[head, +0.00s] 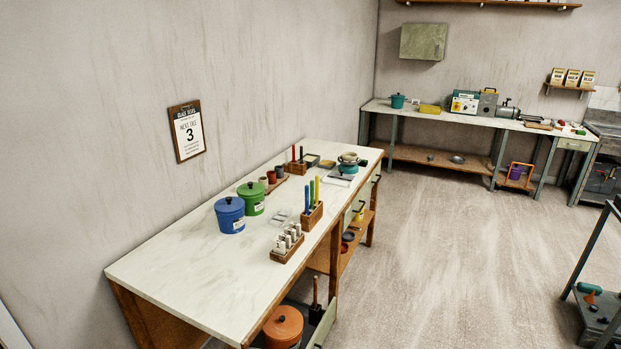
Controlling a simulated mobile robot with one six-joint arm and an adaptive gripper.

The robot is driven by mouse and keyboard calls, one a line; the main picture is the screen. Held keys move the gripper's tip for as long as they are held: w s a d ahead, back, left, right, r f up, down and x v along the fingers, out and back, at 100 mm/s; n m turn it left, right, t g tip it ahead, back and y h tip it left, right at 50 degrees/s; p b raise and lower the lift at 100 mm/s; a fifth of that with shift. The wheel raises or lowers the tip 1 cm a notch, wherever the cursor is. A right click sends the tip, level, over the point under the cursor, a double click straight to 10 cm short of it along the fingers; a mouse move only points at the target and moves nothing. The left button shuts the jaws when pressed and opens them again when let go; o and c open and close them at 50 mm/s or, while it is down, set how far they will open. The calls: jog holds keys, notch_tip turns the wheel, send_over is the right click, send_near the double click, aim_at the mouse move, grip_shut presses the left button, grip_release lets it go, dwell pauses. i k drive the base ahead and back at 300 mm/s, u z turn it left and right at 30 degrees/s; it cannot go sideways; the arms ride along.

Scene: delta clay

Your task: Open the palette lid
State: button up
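I cannot pick out the palette or its lid with certainty. On the near workbench (175,250), two small flat dark-rimmed boxes lie toward the far end, one dark (311,160) and one with a yellowish top (327,164). A small pale, clear-looking flat item (282,215) lies near the bench's middle. These are too small to tell whether any has a lid or stands open. My gripper is not in view.
A blue pot (229,215), a green pot (251,198), a rack of white bottles (288,243) and a wooden holder with coloured sticks (311,214) stand on the near bench. A back bench (440,116) holds tools. The floor (430,250) between is clear.

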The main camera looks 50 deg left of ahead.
aim_at(340, 176)
jog(key=u, duration=1.5)
jog(key=k, duration=0.9)
jog(key=u, duration=0.05)
jog(key=i, duration=0.55)
